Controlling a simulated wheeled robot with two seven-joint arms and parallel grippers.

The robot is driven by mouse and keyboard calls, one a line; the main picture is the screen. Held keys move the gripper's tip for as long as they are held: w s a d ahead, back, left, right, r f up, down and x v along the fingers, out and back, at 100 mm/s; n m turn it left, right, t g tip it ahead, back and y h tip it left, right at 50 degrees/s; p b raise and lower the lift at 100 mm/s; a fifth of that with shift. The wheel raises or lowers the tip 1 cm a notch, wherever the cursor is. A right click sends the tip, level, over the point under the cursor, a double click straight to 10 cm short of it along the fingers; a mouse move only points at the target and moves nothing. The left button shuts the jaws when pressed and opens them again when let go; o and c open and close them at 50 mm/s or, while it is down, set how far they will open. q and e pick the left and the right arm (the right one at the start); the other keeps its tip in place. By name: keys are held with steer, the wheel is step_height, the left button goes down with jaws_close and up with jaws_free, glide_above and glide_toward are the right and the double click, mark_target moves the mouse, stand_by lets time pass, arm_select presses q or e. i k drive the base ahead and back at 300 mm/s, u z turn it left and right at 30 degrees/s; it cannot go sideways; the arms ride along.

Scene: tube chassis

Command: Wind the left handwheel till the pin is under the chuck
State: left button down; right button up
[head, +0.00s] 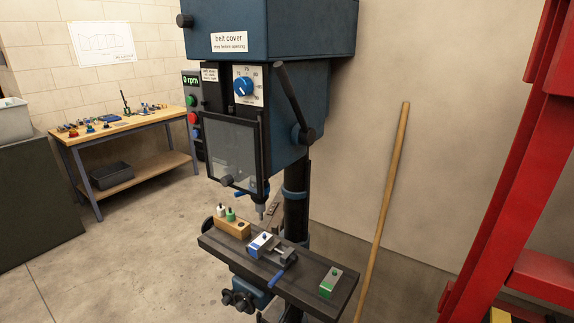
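The blue drill press (265,28) stands in the middle of the head view. Its chuck (261,208) hangs above the dark table (310,289), behind and below a clear guard. A dark round wheel (208,225), apparently the left handwheel, shows at the table's left end, partly hidden. Another dark knob or wheel (240,299) sits below the table's front. A small vise (271,247) on the table holds a silver-and-blue block (259,244); a small dark spot on its top may be the pin, too small to tell. Neither of my grippers is in view.
A wooden block (233,229) with small bottles stands on the table's left. A green-and-silver block (330,284) lies on its right. A wooden pole (382,211) leans on the wall. A red steel frame (502,170) stands at right. Floor at left is clear.

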mark_target(207, 224)
steer(key=u, duration=1.85)
steer(key=i, duration=3.4)
steer(key=z, duration=3.4)
